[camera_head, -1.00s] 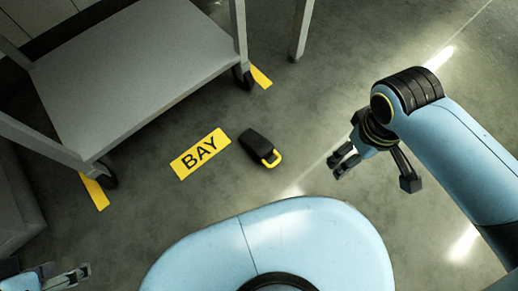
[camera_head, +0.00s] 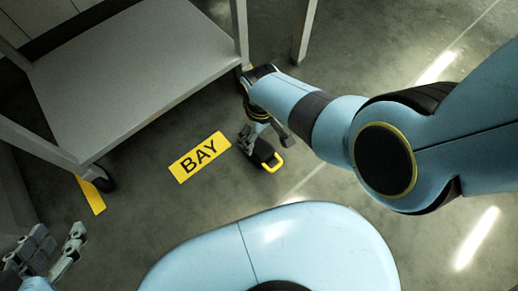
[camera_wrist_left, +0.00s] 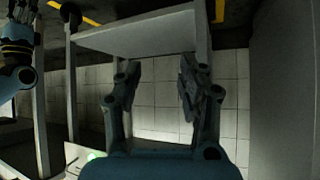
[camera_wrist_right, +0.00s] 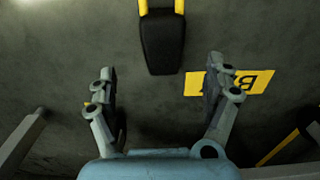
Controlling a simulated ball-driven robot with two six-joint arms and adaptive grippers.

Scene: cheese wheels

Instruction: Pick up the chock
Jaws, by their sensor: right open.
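The chock (camera_head: 264,155) is a black wedge with a yellow handle, lying on the floor beside the yellow BAY sign. In the head view my right gripper (camera_head: 262,135) is over it and hides part of it. In the right wrist view the chock (camera_wrist_right: 162,42) lies ahead of the open fingers of my right gripper (camera_wrist_right: 160,90), centred between them and not gripped. My left gripper (camera_head: 62,252) is at the lower left of the head view, away from the chock. In the left wrist view my left gripper (camera_wrist_left: 158,88) has its fingers apart with nothing between them.
A grey wheeled cart (camera_head: 130,75) stands at the upper left, its legs and castor close to the right gripper. The BAY marking (camera_head: 200,157) and a yellow strip (camera_head: 91,195) are flat on the floor. Floor right of the chock is clear.

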